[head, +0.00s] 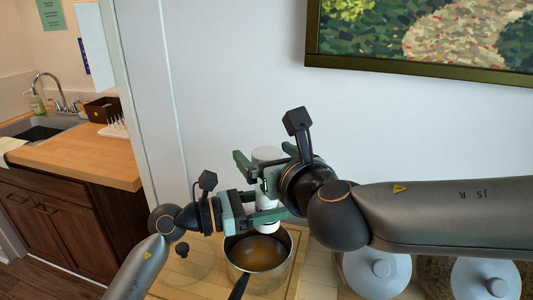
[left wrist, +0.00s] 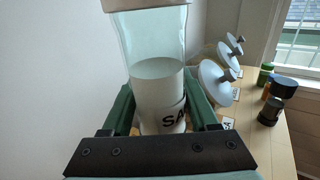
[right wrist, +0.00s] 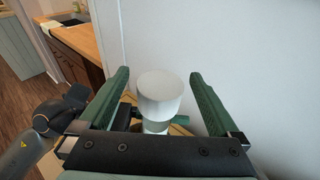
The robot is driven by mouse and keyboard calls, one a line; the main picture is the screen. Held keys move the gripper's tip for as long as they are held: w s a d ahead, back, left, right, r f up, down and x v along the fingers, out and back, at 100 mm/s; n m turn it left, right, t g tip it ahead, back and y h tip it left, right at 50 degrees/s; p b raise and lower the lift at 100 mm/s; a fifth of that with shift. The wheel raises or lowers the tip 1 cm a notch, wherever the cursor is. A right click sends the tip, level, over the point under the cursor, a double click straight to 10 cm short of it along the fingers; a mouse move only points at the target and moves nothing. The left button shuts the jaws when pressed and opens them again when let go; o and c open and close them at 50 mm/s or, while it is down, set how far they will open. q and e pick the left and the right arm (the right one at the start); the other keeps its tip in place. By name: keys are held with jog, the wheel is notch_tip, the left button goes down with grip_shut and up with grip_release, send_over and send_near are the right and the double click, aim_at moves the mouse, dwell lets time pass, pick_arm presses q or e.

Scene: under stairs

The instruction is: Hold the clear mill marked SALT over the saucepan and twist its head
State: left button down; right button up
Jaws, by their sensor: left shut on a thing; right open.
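The clear mill is upright over the saucepan. In the left wrist view its clear body (left wrist: 155,38) is part filled with white, and the label shows "SA" before it runs out of sight. My left gripper (head: 265,213) is shut on its lower body. The mill's white head (right wrist: 160,92) sits between the fingers of my open right gripper (right wrist: 162,100), with a gap on both sides. The head (head: 267,154) also shows in the head view. The saucepan (head: 283,270) stands below and holds brown liquid; its dark handle points toward me.
A glass lid (head: 192,268) with a dark knob lies left of the saucepan. Jars with pale lids (head: 378,270) stand to the right. In the left wrist view, a black-lidded jar (left wrist: 270,110) and a green container (left wrist: 265,73) stand farther along. A white wall rises close behind.

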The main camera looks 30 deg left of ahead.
aim_at(267, 152)
jog(key=shift+o, duration=0.2)
jog(key=shift+r, duration=3.5)
jog(key=shift+r+p, duration=1.65)
